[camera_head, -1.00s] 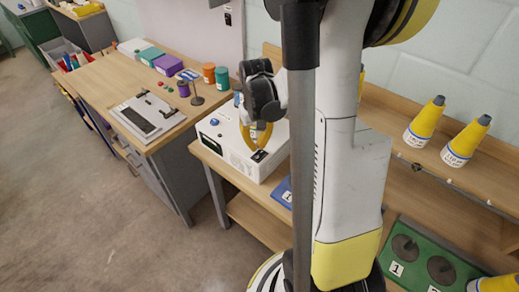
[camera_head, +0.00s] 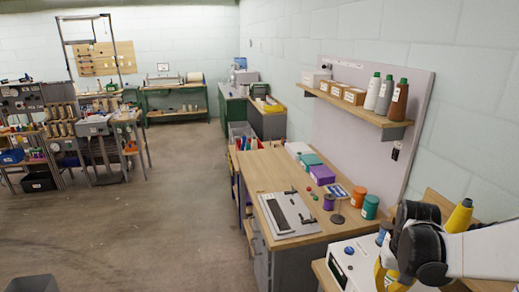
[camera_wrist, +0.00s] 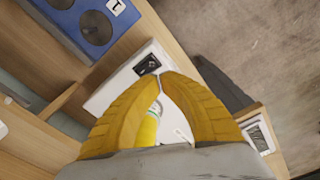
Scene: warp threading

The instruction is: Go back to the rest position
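My gripper (camera_wrist: 160,78) has two yellow ribbed fingers whose tips meet or nearly meet. In the head view my gripper (camera_head: 388,280) is at the lower right, over the white box (camera_head: 345,250), partly cut off by the frame edge. Through the gap between the fingers in the wrist view shows a yellow piece with a pale band (camera_wrist: 150,125). It seems to lie beyond the fingers, not at the tips. The white box also shows below the fingers in the wrist view (camera_wrist: 110,92).
A wooden workbench (camera_head: 270,175) with a grey clipboard-like plate (camera_head: 288,213), spools and boxes stands left of my arm. A wall shelf (camera_head: 350,105) holds bottles. A yellow cone (camera_head: 459,216) stands behind my arm. A blue panel (camera_wrist: 85,22) is near the gripper. The floor at left is open.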

